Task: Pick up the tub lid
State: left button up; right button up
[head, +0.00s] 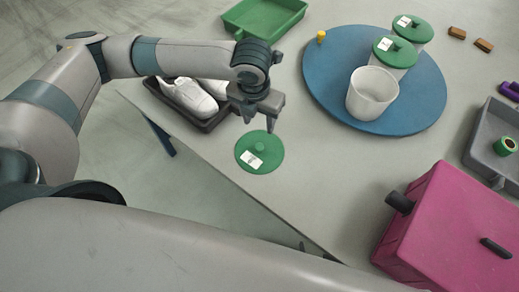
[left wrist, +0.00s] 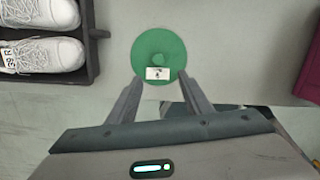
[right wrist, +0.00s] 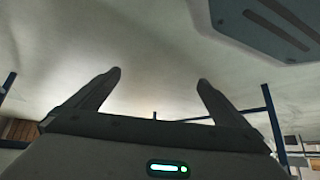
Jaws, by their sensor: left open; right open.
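The green round tub lid (head: 259,152), with a small knob and a white label, lies flat near the table's edge. It also shows in the left wrist view (left wrist: 158,50). My left gripper (head: 259,126) is open above the lid, and its fingers point toward it. In the left wrist view the open fingertips (left wrist: 158,80) flank the lid's near part, with nothing held. My right gripper (right wrist: 158,78) is open and empty, away from the lid. An open white tub (head: 372,93) stands on the blue round board (head: 330,75). Two tubs with green lids (head: 395,51) stand behind it.
A dark tray with white shoes (head: 188,98) lies left of the lid. A green bin (head: 264,18) is at the back. A magenta box (head: 450,230) stands at the right front, near a grey tray (head: 487,137). The table between lid and magenta box is clear.

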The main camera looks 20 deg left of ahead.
pick_arm(q)
notch_tip(320, 180, down, 4)
jog(key=p, duration=0.1)
send_over(259, 147)
jog(key=f, duration=0.7)
jog(key=shift+s+d+f, duration=0.1)
jog(key=shift+s+d, duration=0.05)
jog(key=shift+d, duration=0.15)
jog(key=shift+f, duration=0.15)
pick_arm(e)
jog(key=s, duration=0.1)
jog(key=s+d+f+g, duration=0.1)
jog(key=s, duration=0.1)
jog(key=shift+f, duration=0.2)
jog(key=shift+w+r, duration=0.1)
jog(key=shift+w, duration=0.15)
pick_arm(q)
jog(key=shift+a+f, duration=0.1)
jog(key=shift+f, duration=0.4)
notch_tip(259, 147, down, 3)
jog(key=shift+a+p, duration=0.15)
jog(key=shift+p, duration=0.35)
jog(key=shift+f, duration=0.65)
pick_arm(e)
jog(key=shift+g, duration=0.5)
jog(key=s, duration=0.1)
jog(key=s+d+f, duration=0.1)
jog(key=s, duration=0.2)
jog(key=shift+d+f, duration=0.3)
jog(key=shift+f, duration=0.05)
